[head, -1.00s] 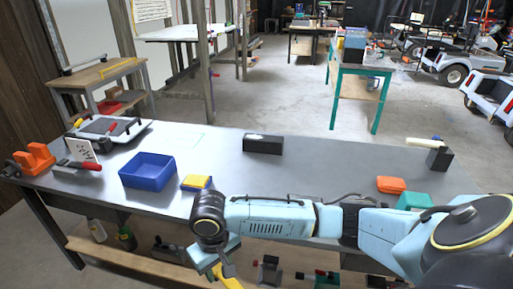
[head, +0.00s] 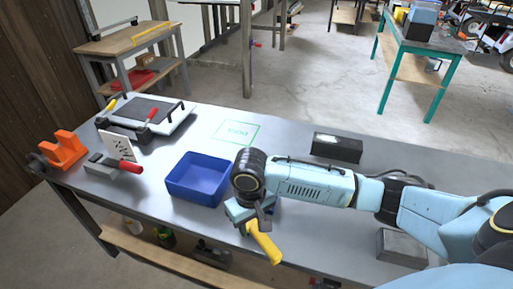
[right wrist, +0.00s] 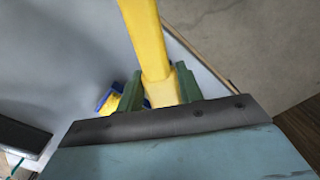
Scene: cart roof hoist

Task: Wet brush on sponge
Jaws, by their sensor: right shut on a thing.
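My right gripper (head: 250,220) is shut on the yellow handle of the brush (head: 263,244), which slants down toward the table's front edge. In the right wrist view, its green fingers (right wrist: 160,88) clasp the yellow handle (right wrist: 145,35), which runs out of the top of the picture. The brush's working end cannot be made out. The yellow sponge (right wrist: 110,103) shows in a blue holder, left of the fingers and apart from them in that picture. In the head view, my gripper hides most of the sponge's place; a bit of blue shows beside it. My left gripper is not in view.
A blue bin (head: 183,188) stands left of my right gripper. A black block (head: 337,150) lies behind my forearm, and a grey block (head: 402,252) in front. An orange holder (head: 65,152), a red-handled tool (head: 130,167) and a clamped tray (head: 170,114) occupy the table's left.

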